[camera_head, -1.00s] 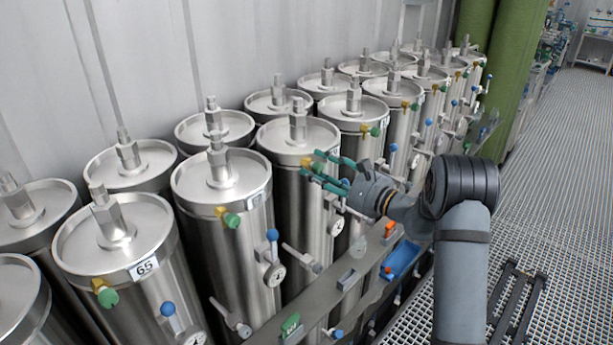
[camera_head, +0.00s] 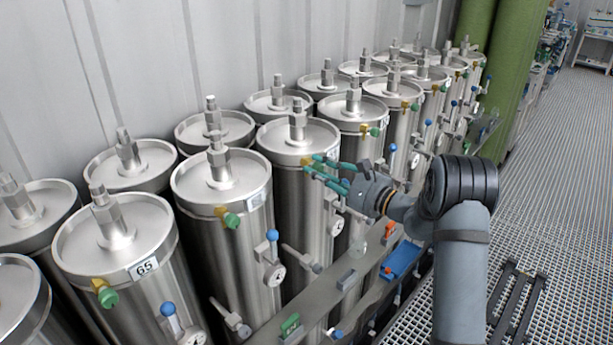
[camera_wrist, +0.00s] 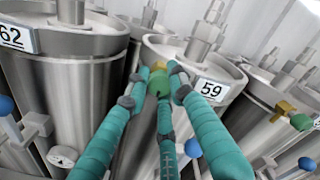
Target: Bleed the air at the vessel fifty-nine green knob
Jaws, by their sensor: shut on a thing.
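The vessel labelled 59 (camera_wrist: 181,48) is a steel cylinder with a flat lid; its number plate (camera_wrist: 212,89) sits right of the knob in the wrist view. The green knob (camera_wrist: 158,84) is on a brass fitting near the vessel's rim. My gripper (camera_wrist: 158,79) has teal fingers, closed around the knob, with fingertips at its sides and one finger below. In the head view, my gripper (camera_head: 313,165) reaches the same vessel (camera_head: 297,134) from the right. The fingers hide the knob there, while a bit of the brass fitting (camera_head: 305,161) shows.
The vessel labelled 62 (camera_wrist: 64,85) stands close on the left in the wrist view. Another green knob on a brass fitting (camera_wrist: 300,121) is at the right. Blue-handled valves and gauges line the vessel fronts. A grated walkway (camera_head: 545,190) lies to the right.

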